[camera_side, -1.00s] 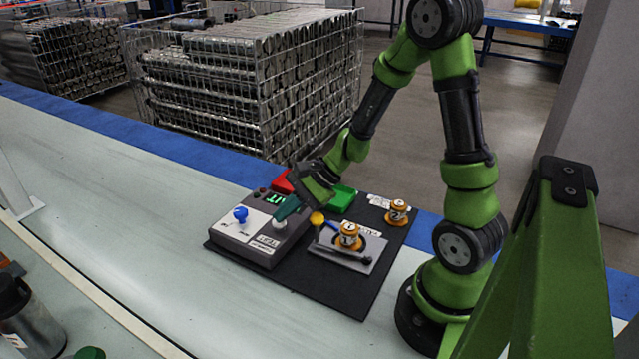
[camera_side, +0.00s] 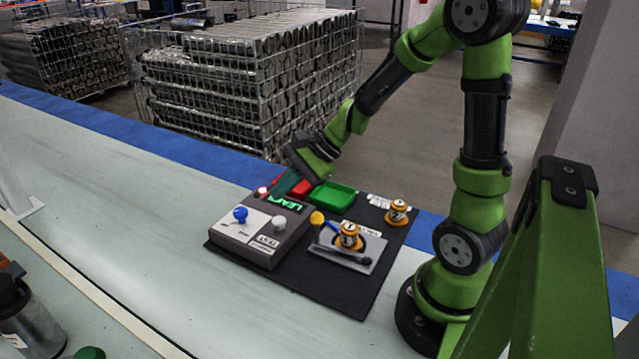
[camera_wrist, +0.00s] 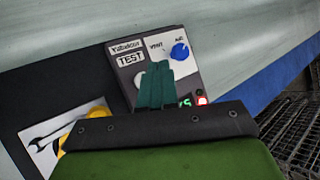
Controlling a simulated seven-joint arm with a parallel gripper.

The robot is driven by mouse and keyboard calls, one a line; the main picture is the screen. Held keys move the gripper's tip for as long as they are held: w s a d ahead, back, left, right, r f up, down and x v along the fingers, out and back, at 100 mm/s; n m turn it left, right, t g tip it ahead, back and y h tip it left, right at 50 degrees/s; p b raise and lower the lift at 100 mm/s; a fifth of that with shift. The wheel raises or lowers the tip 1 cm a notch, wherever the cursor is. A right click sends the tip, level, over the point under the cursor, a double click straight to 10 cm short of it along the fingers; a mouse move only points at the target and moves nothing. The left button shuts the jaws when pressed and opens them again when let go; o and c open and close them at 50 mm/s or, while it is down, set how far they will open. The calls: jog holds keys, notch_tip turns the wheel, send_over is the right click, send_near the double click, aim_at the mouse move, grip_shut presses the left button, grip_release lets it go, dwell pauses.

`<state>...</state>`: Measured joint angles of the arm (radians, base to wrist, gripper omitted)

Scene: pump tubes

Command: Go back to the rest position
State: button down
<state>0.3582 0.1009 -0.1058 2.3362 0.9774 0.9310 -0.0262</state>
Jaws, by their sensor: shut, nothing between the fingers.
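My gripper (camera_side: 284,189) is shut and empty, in the air over the back part of the grey test box (camera_side: 262,257). Its teal fingers (camera_wrist: 155,88) lie together in the wrist view and cover part of the box's face. The box has a blue knob (camera_side: 240,214), a white knob (camera_side: 279,223), a lit red lamp (camera_side: 262,191) and a green display (camera_side: 284,201) that seems to read LEAK. In the wrist view the blue knob (camera_wrist: 180,51) and the red lamp (camera_wrist: 202,100) also show.
A green tray (camera_side: 336,198) and a partly hidden red tray (camera_side: 312,183) lie behind the box on the black mat (camera_side: 315,287). An orange pump part (camera_side: 348,237) sits on a grey plate and another (camera_side: 397,212) stands to the right.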

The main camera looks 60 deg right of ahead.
jog(key=s+a+r+n+h, duration=0.4)
jog(key=s+a+r+n, duration=0.2)
jog(key=s+r+n, duration=0.5)
jog(key=s+n, duration=0.1)
jog(key=n, duration=0.2)
jog(key=shift+s+n, duration=0.15)
jog(key=shift+n, duration=0.15)
jog(key=shift+a, duration=0.1)
dwell(2.4)
